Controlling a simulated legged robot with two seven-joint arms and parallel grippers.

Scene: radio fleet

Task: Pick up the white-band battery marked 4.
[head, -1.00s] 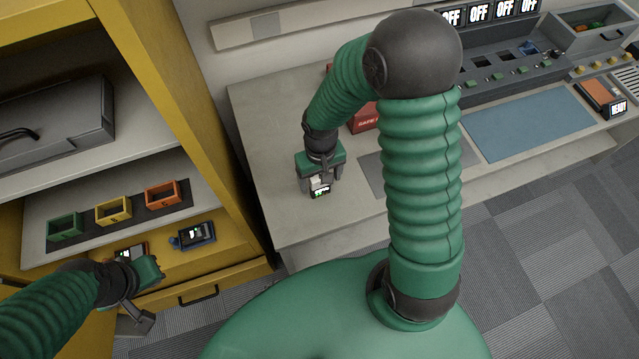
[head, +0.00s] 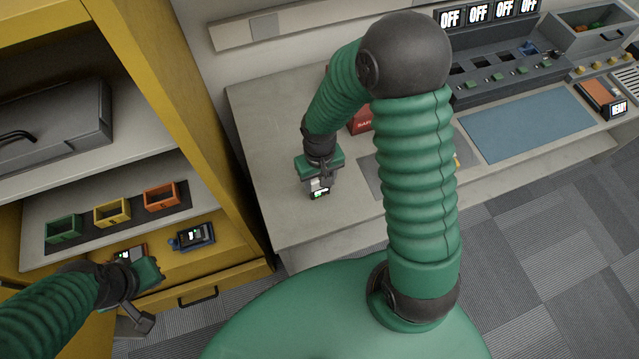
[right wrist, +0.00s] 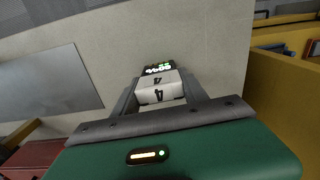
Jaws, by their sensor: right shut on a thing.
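The white-band battery marked 4 (right wrist: 158,93) is between the fingers of my right gripper (right wrist: 160,101) in the right wrist view. The figure 4 shows on its white faces, and a small lit display is at its far end. In the head view my right gripper (head: 319,186) is over the left part of the grey worktop, shut on the battery (head: 320,193). I cannot tell whether the battery touches the worktop. My left gripper (head: 143,316) is in front of the yellow cabinet, and its finger opening is not clear.
Green (head: 64,229), yellow (head: 112,211) and orange (head: 162,196) holders stand on the cabinet shelf (head: 88,195). A dark blue device (head: 195,236) is below them. A red box (head: 360,121) stands behind my right arm. A blue mat (head: 528,124) lies on the worktop.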

